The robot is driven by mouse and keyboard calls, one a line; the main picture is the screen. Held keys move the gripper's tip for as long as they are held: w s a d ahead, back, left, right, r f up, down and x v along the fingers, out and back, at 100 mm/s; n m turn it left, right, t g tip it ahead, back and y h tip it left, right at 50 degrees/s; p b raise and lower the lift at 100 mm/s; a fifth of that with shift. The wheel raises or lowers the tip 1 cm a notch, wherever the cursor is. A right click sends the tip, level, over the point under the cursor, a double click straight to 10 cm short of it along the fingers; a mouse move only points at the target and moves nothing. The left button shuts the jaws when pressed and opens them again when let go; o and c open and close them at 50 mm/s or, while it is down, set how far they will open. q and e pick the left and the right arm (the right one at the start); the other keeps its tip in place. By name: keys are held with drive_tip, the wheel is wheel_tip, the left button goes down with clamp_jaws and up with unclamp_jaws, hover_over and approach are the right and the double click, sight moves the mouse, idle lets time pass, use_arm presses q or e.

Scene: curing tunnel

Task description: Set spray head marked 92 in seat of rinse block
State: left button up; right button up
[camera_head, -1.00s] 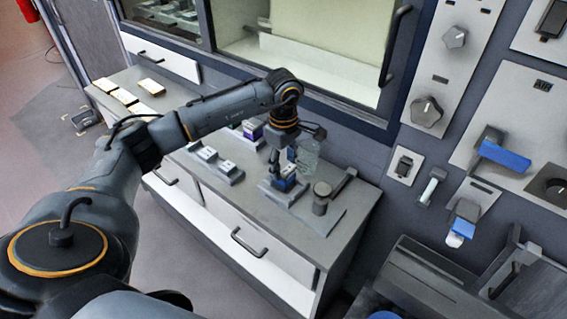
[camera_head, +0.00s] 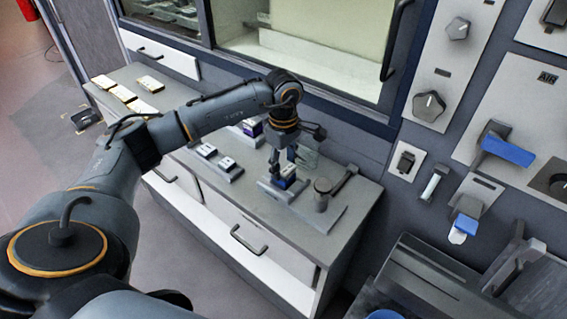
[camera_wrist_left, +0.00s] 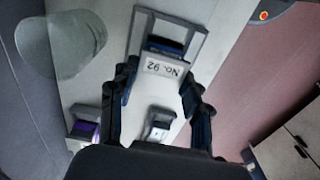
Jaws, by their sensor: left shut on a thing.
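The spray head (camera_wrist_left: 163,68) shows its upside-down "No. 92" label in the left wrist view, between the fingers of my left gripper (camera_wrist_left: 160,103). In the head view, the spray head (camera_head: 287,173) is a small blue and white piece at the tips of my left gripper (camera_head: 284,166), which is shut on it. The grey rinse block (camera_head: 274,192) lies under it on the counter; its frame (camera_wrist_left: 200,45) surrounds the spray head in the left wrist view. I cannot tell whether the spray head is fully down in the seat. My right gripper is not in view.
A grey cylinder (camera_head: 322,190) is to the right. Other holders (camera_head: 212,160) with light-topped pieces and a purple box (camera_head: 251,128) are to the left. The wall panel (camera_head: 500,140) carries knobs and blue levers.

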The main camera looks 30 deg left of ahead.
use_arm(q)
drive_tip(key=o, duration=1.3)
drive_tip(key=shift+o, duration=0.2)
drive_tip(key=shift+f, duration=0.1)
wheel_tip(320, 180, up, 12)
